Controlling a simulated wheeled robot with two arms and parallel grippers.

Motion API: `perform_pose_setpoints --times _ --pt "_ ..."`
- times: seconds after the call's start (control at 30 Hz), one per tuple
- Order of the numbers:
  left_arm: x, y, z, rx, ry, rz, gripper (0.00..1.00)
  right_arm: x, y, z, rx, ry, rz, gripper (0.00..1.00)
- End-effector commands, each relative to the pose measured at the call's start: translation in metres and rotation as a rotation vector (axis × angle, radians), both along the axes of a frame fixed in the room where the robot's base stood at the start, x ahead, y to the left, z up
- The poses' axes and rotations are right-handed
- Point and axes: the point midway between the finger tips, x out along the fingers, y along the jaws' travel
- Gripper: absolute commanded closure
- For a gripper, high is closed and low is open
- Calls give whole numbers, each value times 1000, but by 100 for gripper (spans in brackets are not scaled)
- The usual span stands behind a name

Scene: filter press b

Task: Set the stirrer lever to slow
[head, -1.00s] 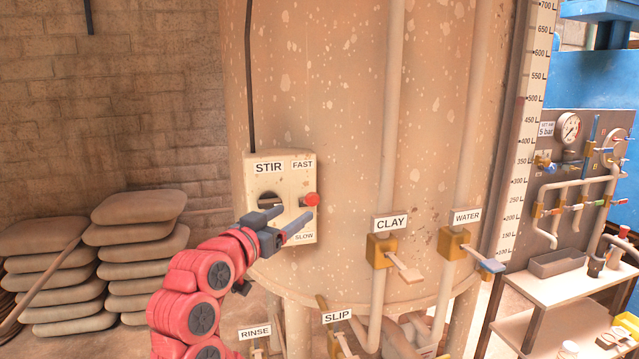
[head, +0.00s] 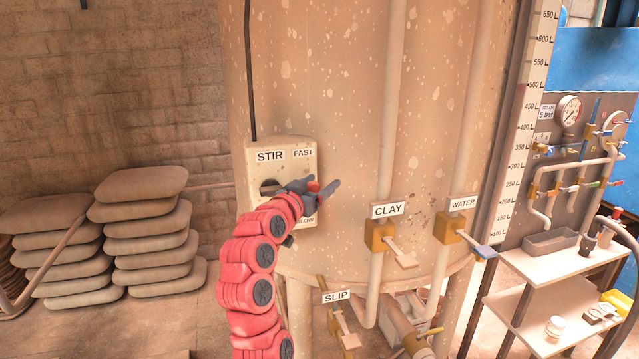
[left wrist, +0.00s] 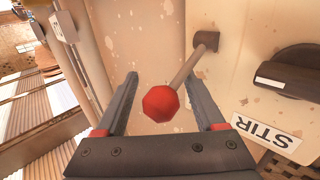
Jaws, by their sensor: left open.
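The cream STIR box (head: 256,222) is on the tank's side, with a FAST label (head: 303,153) above and a SLOW label (head: 306,220) below, partly covered by my gripper. The stirrer lever's red knob (head: 314,187) sits at the box's right side, between the two labels in height. In the left wrist view, the red knob (left wrist: 160,103) is on a pale rod running to a dark pivot (left wrist: 206,40). My left gripper (head: 322,184) is open, with a finger on each side of the knob (left wrist: 163,80). I cannot tell whether either finger touches it. My right gripper is not in view.
A dark rotary knob (left wrist: 290,72) is on the same box, near the STIR label. CLAY (head: 389,210) and WATER (head: 463,203) valves stand right of it, and a SLIP valve (head: 336,296) below. Stacked sacks (head: 140,240) lie at left.

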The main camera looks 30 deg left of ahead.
Motion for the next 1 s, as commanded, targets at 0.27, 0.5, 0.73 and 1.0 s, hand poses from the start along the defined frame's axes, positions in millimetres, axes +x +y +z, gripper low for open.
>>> perform_pose_setpoints --times 0.27,0.5,0.73,1.0 --pt "0 0 0 -1 1 0 69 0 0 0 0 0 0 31" --pt "0 0 -1 -1 2 -1 100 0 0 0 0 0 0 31" --pt "0 0 -2 -2 4 -1 100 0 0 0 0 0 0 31" --pt "0 0 -3 -3 6 -1 100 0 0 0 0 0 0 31"
